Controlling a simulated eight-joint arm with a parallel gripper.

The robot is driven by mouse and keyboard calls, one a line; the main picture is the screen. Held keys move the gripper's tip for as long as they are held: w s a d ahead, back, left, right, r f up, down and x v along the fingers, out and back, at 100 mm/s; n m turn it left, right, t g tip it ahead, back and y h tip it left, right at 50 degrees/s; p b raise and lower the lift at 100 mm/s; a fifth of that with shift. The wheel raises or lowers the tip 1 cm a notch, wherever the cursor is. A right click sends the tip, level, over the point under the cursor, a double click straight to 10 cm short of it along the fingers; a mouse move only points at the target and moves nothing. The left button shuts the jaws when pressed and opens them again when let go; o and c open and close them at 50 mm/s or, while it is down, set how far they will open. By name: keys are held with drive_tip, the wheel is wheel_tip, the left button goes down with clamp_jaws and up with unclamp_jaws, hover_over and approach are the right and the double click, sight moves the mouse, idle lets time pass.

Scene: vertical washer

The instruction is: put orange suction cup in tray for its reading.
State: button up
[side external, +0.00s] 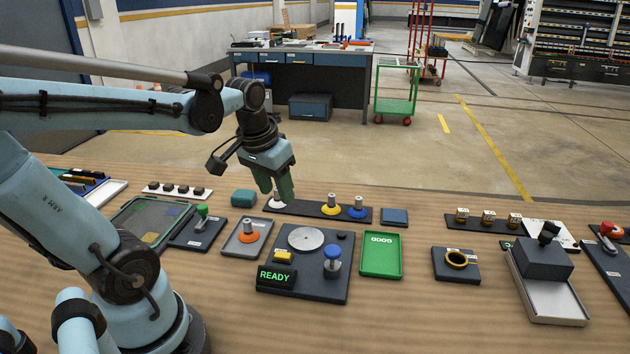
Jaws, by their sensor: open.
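The orange suction cup (248,238), with a metal stem on top, stands upright in a small grey tray (231,249) left of the test station. A green tray (381,262) marked GOOD lies right of the station and is empty. The station's display (276,275) reads READY. My gripper (284,192) points down at the left end of a dark rack (302,210), behind and to the right of the orange cup and apart from it. Its fingers are open, close by a white suction cup (276,203); whether they touch it I cannot tell.
The rack also holds a yellow cup (331,206) and a blue cup (358,209). The station carries a round metal plate (305,239), a yellow button (283,257) and a blue knob (332,262).

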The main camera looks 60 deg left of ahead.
drive_tip(key=w+d+m+t+h, duration=0.1)
drive_tip(key=d+m+t, duration=0.3)
drive_tip(key=d, duration=0.7)
drive_tip(key=shift+f, duration=0.15)
idle(0.6)
